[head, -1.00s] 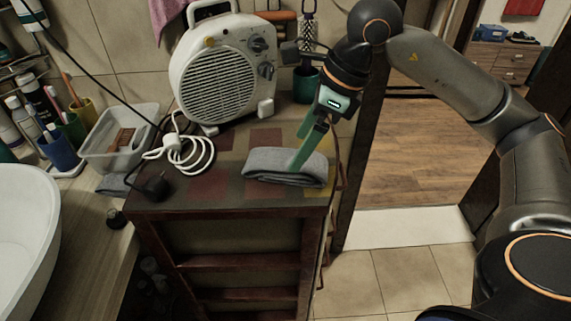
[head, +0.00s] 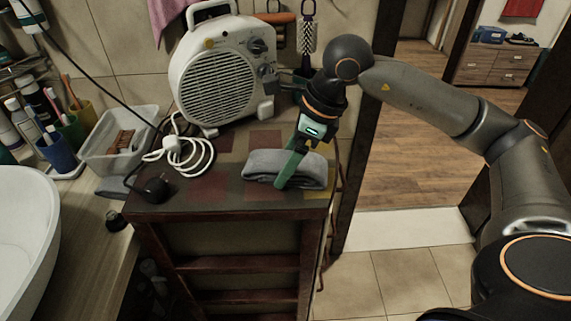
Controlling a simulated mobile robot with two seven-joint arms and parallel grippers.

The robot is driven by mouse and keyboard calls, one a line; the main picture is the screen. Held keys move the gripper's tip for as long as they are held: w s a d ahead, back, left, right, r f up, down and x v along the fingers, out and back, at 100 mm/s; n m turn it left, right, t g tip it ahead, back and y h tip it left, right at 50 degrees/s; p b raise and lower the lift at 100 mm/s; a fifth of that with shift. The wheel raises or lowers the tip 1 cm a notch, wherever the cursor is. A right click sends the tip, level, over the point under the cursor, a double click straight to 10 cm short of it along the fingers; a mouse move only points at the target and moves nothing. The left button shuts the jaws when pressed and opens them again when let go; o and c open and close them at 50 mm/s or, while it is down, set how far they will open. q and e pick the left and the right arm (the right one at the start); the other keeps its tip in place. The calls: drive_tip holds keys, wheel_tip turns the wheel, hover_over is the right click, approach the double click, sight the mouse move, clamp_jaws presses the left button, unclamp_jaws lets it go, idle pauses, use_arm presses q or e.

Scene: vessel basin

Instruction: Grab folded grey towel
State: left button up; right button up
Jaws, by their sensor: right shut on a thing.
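The folded grey towel (head: 262,165) lies on the patchwork top of the wooden cabinet (head: 225,212), near its front right edge. My right gripper (head: 287,174) points down at the towel from above. Its green fingers are shut on the towel's middle, with one finger showing over the front side. The far finger is mostly hidden. The towel still appears to rest on the cabinet top. My left gripper is not in view.
A white fan heater (head: 215,75) stands behind the towel, with a coiled white cable (head: 190,155) and black plug (head: 157,188) to the left. A clear bin (head: 115,145) and white basin (head: 25,235) are further left. Open floor lies right of the cabinet.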

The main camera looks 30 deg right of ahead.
drive_tip(key=c, duration=0.6)
drive_tip(key=shift+r, duration=0.1)
